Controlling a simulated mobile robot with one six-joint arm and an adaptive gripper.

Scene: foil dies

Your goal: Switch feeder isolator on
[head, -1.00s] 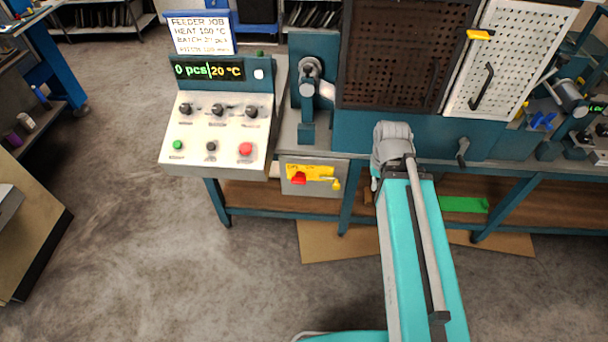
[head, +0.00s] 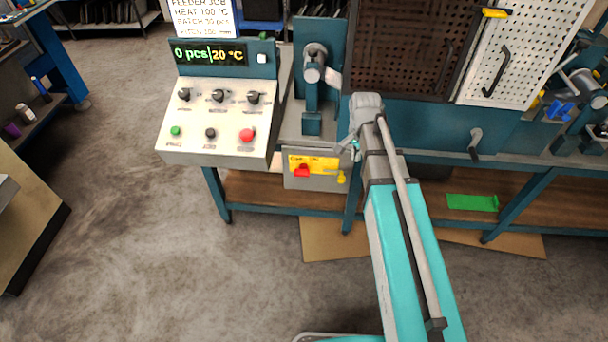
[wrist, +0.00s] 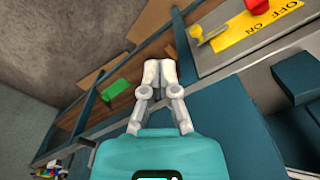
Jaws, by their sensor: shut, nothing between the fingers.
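The feeder isolator is a red knob (head: 302,171) on a yellow plate (head: 325,163), on the front of a grey box under the bench top. In the wrist view the red knob (wrist: 257,5) is cut by the top edge, and the yellow plate (wrist: 262,32) reads "OFF ON". The knob's exact setting is too small to tell. My gripper (wrist: 158,68) is shut and empty, apart from the box. In the head view my gripper (head: 354,149) is small, right of the plate.
A control panel (head: 215,118) with knobs and buttons stands above left; its display (head: 210,54) reads 0 pcs, 20 °C. A press with a dark perforated guard (head: 400,50) stands above right. A green piece (head: 471,203) lies on the lower shelf. The floor in front is clear.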

